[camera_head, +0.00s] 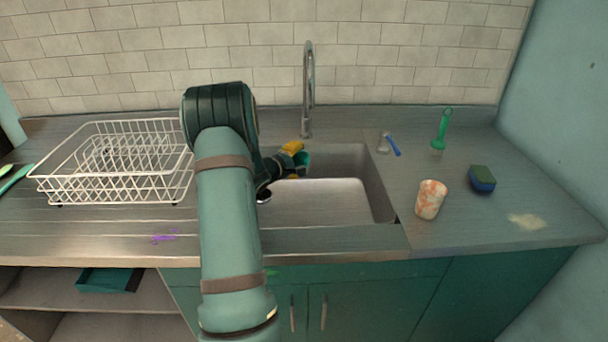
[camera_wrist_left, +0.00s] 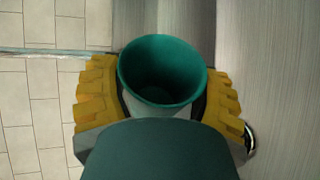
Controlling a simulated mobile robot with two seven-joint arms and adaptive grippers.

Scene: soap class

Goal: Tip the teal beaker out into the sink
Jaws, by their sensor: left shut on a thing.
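The teal beaker (camera_head: 304,163) is held over the sink (camera_head: 330,205), near its back left. My left gripper (camera_head: 292,163) has its yellow fingers closed on the beaker's sides. In the left wrist view the beaker (camera_wrist_left: 162,72) sits between the two yellow fingers of the gripper (camera_wrist_left: 160,100), with its round mouth facing the camera. Its inside looks plain teal, and I cannot tell whether anything is in it. In the head view the beaker is small and partly hidden by the fingers, so its tilt is hard to judge. My right gripper is not in view.
A tall faucet (camera_head: 308,88) stands behind the sink. A white wire rack (camera_head: 110,165) is on the left. On the right counter are a speckled cup (camera_head: 430,199), a blue-handled tool (camera_head: 390,145), a green brush (camera_head: 441,128) and a sponge (camera_head: 482,179). The sink's right side is clear.

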